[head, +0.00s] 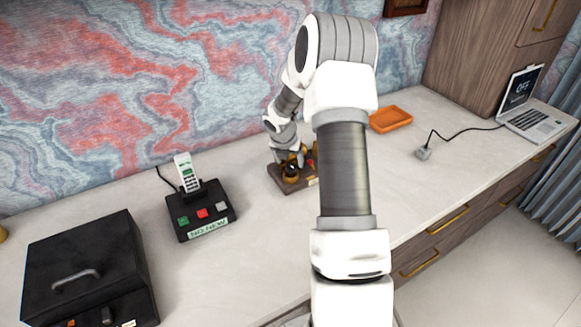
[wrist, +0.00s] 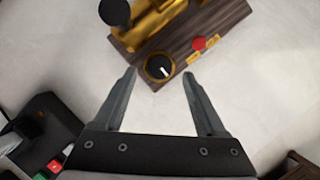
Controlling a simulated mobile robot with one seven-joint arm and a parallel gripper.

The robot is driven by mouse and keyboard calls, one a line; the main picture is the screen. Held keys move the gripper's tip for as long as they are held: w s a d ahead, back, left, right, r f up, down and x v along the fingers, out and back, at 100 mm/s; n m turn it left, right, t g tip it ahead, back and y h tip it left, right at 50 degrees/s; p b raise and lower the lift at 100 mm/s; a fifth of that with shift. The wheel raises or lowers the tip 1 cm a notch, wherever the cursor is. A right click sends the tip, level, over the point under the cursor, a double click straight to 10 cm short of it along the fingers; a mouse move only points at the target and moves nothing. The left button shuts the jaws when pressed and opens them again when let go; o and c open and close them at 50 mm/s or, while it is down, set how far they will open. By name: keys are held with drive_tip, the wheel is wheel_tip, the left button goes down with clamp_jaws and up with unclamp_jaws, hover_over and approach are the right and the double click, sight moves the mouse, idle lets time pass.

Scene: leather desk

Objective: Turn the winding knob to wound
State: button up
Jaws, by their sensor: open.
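The winding knob (wrist: 159,67) is a round black dial with a pale pointer mark and a brass-coloured rim. It sits on a dark wooden base (wrist: 222,18) with gold metal parts. My gripper (wrist: 160,75) is open in the wrist view, its fingers apart. The knob shows in the gap between the fingertips, near their ends; I cannot tell the height between them. In the head view the wooden device (head: 281,184) stands on the counter, partly hidden by my arm.
A red button (wrist: 199,43) sits beside the knob. A phone on a black base (head: 203,210) and a black box (head: 85,265) stand left on the counter. An orange tray (head: 390,119), a plug (head: 423,153) and a laptop (head: 537,115) are to the right.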

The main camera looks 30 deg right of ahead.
sight(291, 166)
drive_tip(key=shift+x, duration=1.8)
clamp_jaws()
